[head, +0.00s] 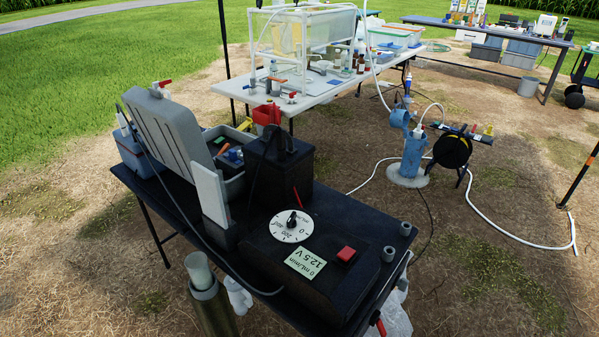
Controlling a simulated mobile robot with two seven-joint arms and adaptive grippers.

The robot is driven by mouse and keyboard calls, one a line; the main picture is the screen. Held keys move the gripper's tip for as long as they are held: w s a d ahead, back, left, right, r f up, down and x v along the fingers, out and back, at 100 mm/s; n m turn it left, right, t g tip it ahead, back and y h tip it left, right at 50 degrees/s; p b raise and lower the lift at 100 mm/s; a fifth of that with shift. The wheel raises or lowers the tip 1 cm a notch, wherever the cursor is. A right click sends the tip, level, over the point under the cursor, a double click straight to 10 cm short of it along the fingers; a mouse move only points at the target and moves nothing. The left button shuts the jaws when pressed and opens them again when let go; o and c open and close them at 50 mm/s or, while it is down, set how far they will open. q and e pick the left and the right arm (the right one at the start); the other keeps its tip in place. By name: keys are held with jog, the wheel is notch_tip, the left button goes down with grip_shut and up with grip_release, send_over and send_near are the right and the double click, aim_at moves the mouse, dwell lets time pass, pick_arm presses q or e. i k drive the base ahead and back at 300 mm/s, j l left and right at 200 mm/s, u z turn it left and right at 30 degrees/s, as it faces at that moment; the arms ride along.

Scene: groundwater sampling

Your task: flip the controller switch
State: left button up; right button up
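The controller (295,285) is a black box lying on the near part of a black table (150,190). A red rocker switch (346,254) sits on its top, toward the right; its exact tilt is too small to tell. Left of the switch, a pale green display (305,263) reads 0 mL/min and 12.5 V, turned nearly upside down in the picture. Behind the display is a white dial (291,226) with a dark knob and a red pointer mark beside it. Neither of my grippers is in view, and nothing covers the switch.
A black battery-like box (279,168) stands behind the dial. An open grey case (168,130) is at the left, with a cable running down past it. Grey ring-like fittings (388,254) sit on the table's right edge. A blue wellhead (412,155) stands beyond. Space above the controller is clear.

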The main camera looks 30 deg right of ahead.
aim_at(346, 253)
jog(key=z, duration=1.15)
